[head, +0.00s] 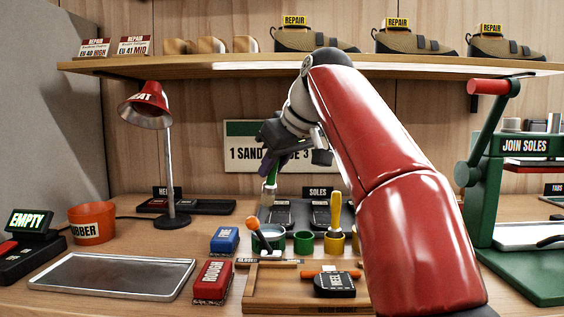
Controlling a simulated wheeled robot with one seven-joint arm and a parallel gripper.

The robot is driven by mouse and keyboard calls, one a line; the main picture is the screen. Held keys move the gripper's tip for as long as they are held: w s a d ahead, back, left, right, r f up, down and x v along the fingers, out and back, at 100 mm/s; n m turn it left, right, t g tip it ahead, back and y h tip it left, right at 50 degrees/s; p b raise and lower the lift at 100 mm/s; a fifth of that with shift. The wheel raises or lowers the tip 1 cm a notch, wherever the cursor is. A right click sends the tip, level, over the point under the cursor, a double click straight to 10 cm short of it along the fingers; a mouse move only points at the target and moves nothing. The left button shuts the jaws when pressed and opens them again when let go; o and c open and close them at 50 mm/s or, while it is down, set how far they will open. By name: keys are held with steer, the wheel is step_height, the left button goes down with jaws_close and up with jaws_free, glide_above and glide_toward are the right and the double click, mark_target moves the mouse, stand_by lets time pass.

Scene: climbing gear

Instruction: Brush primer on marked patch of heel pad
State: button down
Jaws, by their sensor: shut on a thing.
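My gripper (270,166) is shut on a green-handled brush (271,179), holding it upright with its bristle end down, above the back of the bench. The black heel pad (334,289), with a white label, lies in a wooden tray (262,301) at the front; an orange piece shows at its back edge. I cannot make out a marked patch on it. The brush is behind and to the left of the pad, well above it. A row of small pots stands between them, including a green pot (303,242) and a yellow pot (334,246) with a yellow-handled tool.
An orange-handled tool (257,230) leans in the leftmost pot. A blue block (225,240) and red ROUGH block (212,283) stand left of the tray. A metal tray (112,279), lamp (150,108) and green press (500,175) flank the area. A shelf (220,68) hangs above.

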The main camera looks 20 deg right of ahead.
mark_target(270, 203)
steer(key=shift+f+b, duration=1.35)
steer(key=shift+f, duration=1.2)
steer(key=shift+f+b, duration=0.55)
steer(key=shift+f, duration=0.25)
steer(key=shift+r, duration=0.1)
step_height(270, 203, up, 5)
steer(key=p, duration=0.4)
steer(key=shift+r, duration=1)
steer(key=shift+s, duration=0.1)
